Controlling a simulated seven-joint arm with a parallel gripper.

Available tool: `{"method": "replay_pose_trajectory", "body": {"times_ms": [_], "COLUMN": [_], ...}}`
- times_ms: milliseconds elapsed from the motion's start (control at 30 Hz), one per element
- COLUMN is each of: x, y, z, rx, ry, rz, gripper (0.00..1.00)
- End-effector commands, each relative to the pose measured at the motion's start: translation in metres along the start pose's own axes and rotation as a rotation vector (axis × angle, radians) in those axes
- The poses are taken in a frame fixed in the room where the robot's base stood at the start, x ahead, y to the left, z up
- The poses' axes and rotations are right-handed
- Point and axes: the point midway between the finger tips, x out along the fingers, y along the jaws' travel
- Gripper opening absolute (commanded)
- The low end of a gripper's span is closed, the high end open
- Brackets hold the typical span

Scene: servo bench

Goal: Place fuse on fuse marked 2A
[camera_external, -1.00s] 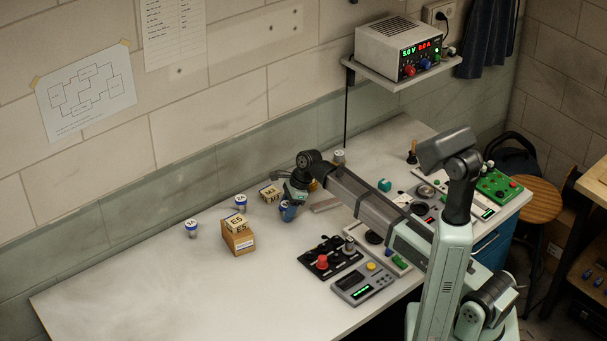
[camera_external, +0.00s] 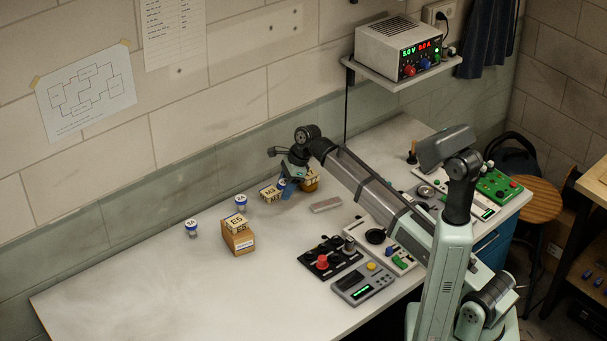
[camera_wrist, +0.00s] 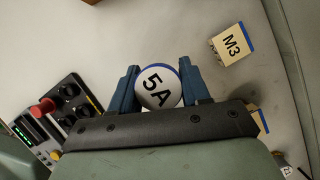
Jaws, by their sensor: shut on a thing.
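My gripper (camera_external: 286,192) is shut on a round fuse (camera_wrist: 158,86) whose white cap with a blue rim reads 5A. In the wrist view the cap sits between the two blue fingers. In the external view the gripper is near the back of the bench, to the right of the M3 block, and the held fuse is hard to make out. Two other fuses with white caps and blue rims stand upright to the left: one at the far left (camera_external: 191,229) and one behind the brown box (camera_external: 241,203). Their labels are too small to read surely; the far-left one looks like 3A.
The M3 block (camera_external: 269,194) shows in the wrist view (camera_wrist: 231,44) too. A brown box (camera_external: 238,242) carries an E5-like block. A yellow object (camera_external: 309,181) stands beside my gripper. Control panels (camera_external: 330,258) lie at the front right. The left bench (camera_external: 120,285) is clear.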

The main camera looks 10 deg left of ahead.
Motion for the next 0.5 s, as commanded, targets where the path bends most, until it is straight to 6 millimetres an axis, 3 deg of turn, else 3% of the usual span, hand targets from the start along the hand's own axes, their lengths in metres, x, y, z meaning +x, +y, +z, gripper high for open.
{"method": "replay_pose_trajectory", "body": {"times_ms": [167,333,500], "x": [-0.001,-0.003,-0.009], "y": [0.006,-0.019,-0.052], "z": [0.039,0.097,0.136], "rx": [-0.044,-0.088,-0.069], "ry": [-0.005,-0.007,-0.005], "rz": [0.009,0.009,-0.006], "gripper": [0.16,0.16,0.16]}}
